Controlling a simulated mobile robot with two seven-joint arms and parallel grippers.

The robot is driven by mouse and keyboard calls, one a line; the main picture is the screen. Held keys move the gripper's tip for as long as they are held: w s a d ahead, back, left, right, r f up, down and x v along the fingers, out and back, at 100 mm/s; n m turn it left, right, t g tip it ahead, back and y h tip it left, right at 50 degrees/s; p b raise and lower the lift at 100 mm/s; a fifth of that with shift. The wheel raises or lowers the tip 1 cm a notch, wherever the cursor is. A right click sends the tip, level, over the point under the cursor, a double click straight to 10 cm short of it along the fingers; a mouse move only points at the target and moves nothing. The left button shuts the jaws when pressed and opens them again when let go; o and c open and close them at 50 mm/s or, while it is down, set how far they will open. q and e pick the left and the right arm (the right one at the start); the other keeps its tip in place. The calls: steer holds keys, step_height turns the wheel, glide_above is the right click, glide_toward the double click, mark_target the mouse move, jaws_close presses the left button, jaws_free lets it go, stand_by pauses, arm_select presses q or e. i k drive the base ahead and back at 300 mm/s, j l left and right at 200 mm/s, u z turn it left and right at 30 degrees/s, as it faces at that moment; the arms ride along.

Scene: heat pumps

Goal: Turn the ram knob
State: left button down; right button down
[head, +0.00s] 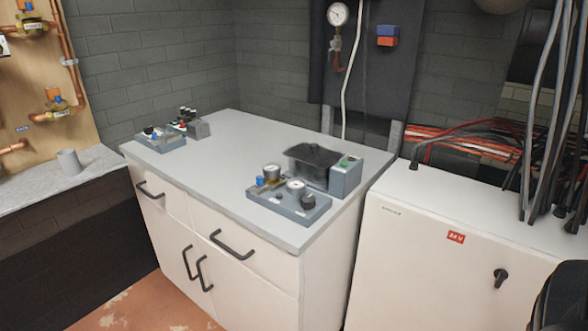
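A grey control panel (288,205) lies on the near right part of the counter. It carries a black knob (308,201), a round light-topped part (296,187) and another round part (272,172) beside a small blue one. A second small panel (161,142) with knobs stands at the counter's far left. A black rotary knob (501,277) is on the front of the white cabinet at right. No readable label shows which knob is the ram knob. Neither of my grippers is in view. A dark shape cut off at the lower right edge cannot be made out.
The grey counter (228,140) is clear between the panels. Black handles (232,244) stick out from its drawers and doors. A grey box (346,176) stands behind the near panel. The white cabinet (415,225) has hanging cables (536,120) above it. A gauge (338,14) is on the wall.

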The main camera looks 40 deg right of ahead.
mark_target(307, 201)
steer(key=l+z, duration=0.15)
steer(key=z, duration=0.8)
